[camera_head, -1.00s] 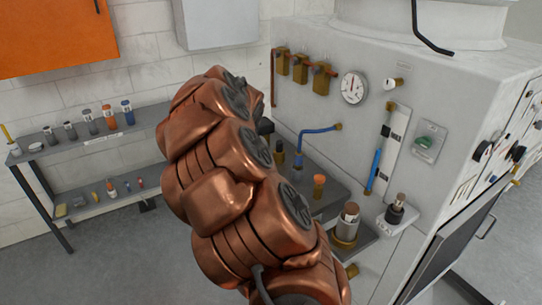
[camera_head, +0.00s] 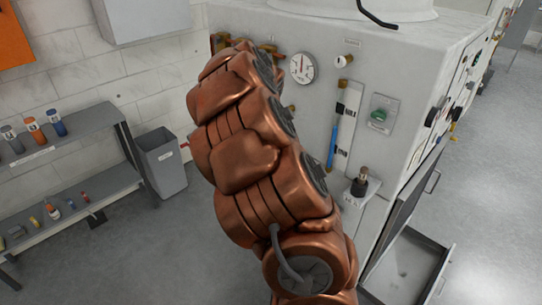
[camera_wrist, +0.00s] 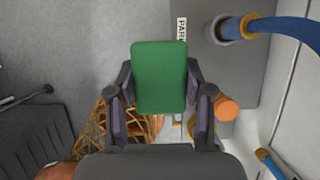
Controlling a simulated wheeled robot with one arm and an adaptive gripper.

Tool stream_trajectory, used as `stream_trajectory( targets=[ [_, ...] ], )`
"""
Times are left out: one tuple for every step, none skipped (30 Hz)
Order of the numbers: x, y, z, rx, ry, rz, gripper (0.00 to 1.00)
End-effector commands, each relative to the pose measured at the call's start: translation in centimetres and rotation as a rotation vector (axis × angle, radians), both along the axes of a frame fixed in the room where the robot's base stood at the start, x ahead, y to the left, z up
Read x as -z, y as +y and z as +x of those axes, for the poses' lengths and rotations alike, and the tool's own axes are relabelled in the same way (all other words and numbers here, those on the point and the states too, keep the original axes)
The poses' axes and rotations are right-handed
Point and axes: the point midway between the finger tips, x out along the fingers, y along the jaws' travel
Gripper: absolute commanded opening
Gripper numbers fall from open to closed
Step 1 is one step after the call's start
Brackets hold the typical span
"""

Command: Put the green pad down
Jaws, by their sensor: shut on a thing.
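The green pad (camera_wrist: 159,76) is in the middle of the wrist view, a flat rounded rectangle. My gripper (camera_wrist: 158,98) is shut on it, with a dark finger at each side of the pad. Below the pad in the wrist view I see a gold wire basket (camera_wrist: 112,128), partly covered by the gripper. A grey ledge (camera_wrist: 240,75) with a partly hidden label is beyond the pad to the right. In the head view my copper arm hides the gripper and the pad.
An orange-capped part (camera_wrist: 226,108) and a blue hose (camera_wrist: 285,28) are close on the right. In the head view, the washer cabinet (camera_head: 395,85) carries a gauge (camera_head: 302,68) and blue-handled tool (camera_head: 333,140). An open drawer (camera_head: 412,262) juts out low. A grey bin (camera_head: 163,165) stands beside the shelf (camera_head: 75,132).

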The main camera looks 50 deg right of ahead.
Motion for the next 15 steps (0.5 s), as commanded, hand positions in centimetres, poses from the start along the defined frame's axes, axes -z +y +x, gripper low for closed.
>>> stream_trajectory(
  targets=[
    [-0.3,-1.1,0.0,0.002,-0.001,0.001,0.18],
    [-0.3,-1.6,0.0,0.001,-0.001,0.0,0.18],
    [-0.3,-2.4,0.0,0.002,-0.001,0.001,0.18],
    [-0.2,-3.0,-0.1,0.003,0.0,0.002,0.18],
    [-0.2,-3.5,-0.1,0.004,0.0,0.003,0.18],
    [-0.1,-4.2,-0.2,0.004,0.001,0.004,0.18],
    [-0.2,-4.8,-0.2,0.004,0.001,0.004,0.18],
    [-0.2,-5.3,-0.2,0.004,0.0,0.003,0.18],
    [-0.3,-6.0,-0.2,0.003,0.0,0.0,0.18],
    [-0.3,-6.6,-0.2,0.004,-0.001,0.0,0.18],
    [-0.3,-7.1,-0.2,0.004,-0.001,0.001,0.18],
    [-0.2,-7.7,-0.3,0.004,0.0,0.002,0.18],
    [-0.2,-8.2,-0.3,0.004,0.0,0.003,0.18],
    [-0.2,-8.7,-0.3,0.005,0.0,0.003,0.18],
    [-0.2,-9.4,-0.4,0.006,0.0,0.001,0.18]
  ],
)
